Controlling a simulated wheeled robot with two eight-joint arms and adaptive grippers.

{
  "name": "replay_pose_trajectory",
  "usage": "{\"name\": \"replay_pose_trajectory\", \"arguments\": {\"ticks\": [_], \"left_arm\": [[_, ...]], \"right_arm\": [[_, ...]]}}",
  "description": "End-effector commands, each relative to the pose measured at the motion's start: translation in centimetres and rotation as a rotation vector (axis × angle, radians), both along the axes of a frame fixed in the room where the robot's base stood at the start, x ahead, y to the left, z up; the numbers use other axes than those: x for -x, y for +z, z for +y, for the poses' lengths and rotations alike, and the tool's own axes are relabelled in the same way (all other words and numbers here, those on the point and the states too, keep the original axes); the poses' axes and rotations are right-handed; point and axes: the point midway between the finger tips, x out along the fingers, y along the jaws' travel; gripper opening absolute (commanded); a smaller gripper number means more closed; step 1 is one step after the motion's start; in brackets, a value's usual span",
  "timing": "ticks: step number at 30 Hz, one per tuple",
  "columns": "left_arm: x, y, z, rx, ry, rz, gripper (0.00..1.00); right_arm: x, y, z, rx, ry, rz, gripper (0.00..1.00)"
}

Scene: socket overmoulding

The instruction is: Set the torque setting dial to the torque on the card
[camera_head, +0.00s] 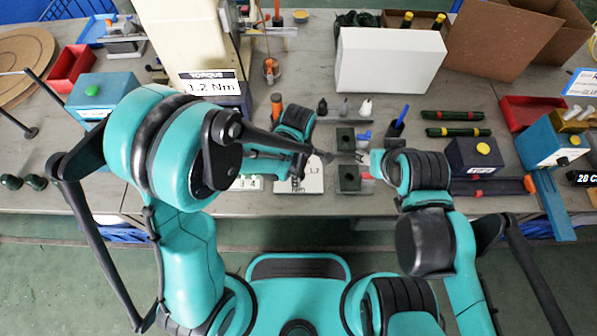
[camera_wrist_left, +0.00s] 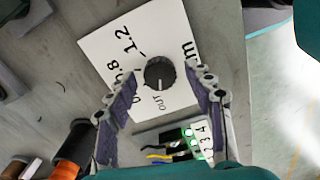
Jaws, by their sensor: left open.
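The torque card (camera_head: 208,84) stands at the back left in the head view and reads 1.2 Nm. The black round dial (camera_wrist_left: 160,73) sits on a white plate (camera_wrist_left: 110,48) printed with 0.8, 1.2, OUT and part of Nm. A light mark on the dial seems to face OUT. The plate also shows in the head view (camera_head: 314,178), partly hidden by my left arm. My left gripper (camera_wrist_left: 160,88) is open, its fingers on either side of the dial with gaps. My right gripper (camera_head: 358,157) is beside the dark blocks; its finger opening is unclear.
A numbered board with coloured wires (camera_wrist_left: 185,142) lies beside the plate. An orange-banded cylinder (camera_wrist_left: 68,165) stands close to my left finger. Dark green blocks (camera_head: 348,178) stand right of the plate. A white box (camera_head: 388,60) stands behind.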

Motion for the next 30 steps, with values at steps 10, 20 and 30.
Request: {"name": "replay_pose_trajectory", "arguments": {"ticks": [10, 20, 30], "left_arm": [[0.01, -0.10, 0.01, 0.000, 0.000, 0.000, 0.32], [0.01, -0.11, 0.01, 0.000, -0.005, 0.000, 0.03], [-0.03, -0.17, 0.03, -0.001, -0.132, 0.000, 0.03]], "right_arm": [[-0.01, 0.01, 0.00, 0.000, 0.000, 0.000, 0.48], [-0.01, -0.03, 0.00, 0.000, 0.000, 0.000, 0.48], [-0.01, -0.39, 0.00, 0.000, 0.000, 0.000, 0.48]]}}
